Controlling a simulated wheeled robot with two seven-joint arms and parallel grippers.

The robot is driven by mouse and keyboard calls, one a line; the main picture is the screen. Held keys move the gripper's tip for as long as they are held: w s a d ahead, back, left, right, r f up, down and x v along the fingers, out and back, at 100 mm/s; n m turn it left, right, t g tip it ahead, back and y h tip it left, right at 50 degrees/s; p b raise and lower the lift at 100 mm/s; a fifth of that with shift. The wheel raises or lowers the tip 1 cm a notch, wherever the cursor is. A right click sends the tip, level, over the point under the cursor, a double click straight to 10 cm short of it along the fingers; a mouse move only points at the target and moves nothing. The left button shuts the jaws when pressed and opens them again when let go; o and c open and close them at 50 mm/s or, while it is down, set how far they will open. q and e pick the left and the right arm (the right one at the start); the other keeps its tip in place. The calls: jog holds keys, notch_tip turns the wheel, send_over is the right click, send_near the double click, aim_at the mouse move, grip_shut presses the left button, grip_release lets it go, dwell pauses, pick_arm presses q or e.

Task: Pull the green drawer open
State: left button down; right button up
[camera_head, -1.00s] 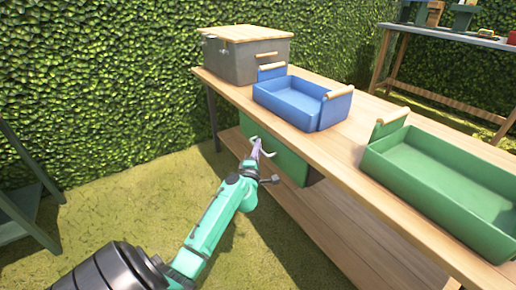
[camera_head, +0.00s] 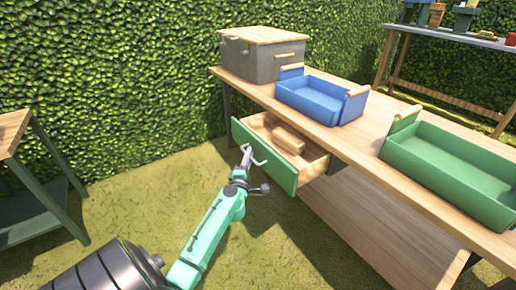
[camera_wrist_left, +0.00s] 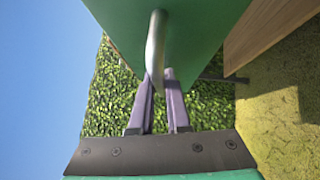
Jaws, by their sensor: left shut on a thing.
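The green drawer (camera_head: 266,160) stands partly open under the wooden table's left end. Its light wooden inside shows, with a wooden block-like piece (camera_head: 289,138) in it. The drawer's metal handle (camera_head: 251,156) is at the front. My left gripper (camera_head: 246,154) is shut on this handle. In the left wrist view the purple fingers (camera_wrist_left: 161,92) close around the lower part of the curved handle (camera_wrist_left: 156,45), below the green front (camera_wrist_left: 190,25). My right gripper is not in view.
On the table (camera_head: 348,146) stand a grey box (camera_head: 262,62) with a wooden lid, a blue tray (camera_head: 312,98) and a green tray (camera_head: 455,168). A green-legged table (camera_head: 45,205) is at the left. Open grass lies before the drawer.

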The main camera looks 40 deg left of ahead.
pick_arm(q)
jog(key=s+a, duration=0.2)
jog(key=s, duration=0.5)
jog(key=shift+s, duration=0.25)
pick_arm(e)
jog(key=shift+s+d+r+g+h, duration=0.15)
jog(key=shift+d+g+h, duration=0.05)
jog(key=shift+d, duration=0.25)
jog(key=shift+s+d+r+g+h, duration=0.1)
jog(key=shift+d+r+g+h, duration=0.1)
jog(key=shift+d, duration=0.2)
pick_arm(q)
jog(key=shift+f, duration=0.1)
jog(key=c, duration=0.9)
grip_release()
jog(key=shift+a, duration=0.1)
jog(key=b+v, duration=0.3)
jog(key=v, duration=1.1)
jog(key=shift+s, duration=0.25)
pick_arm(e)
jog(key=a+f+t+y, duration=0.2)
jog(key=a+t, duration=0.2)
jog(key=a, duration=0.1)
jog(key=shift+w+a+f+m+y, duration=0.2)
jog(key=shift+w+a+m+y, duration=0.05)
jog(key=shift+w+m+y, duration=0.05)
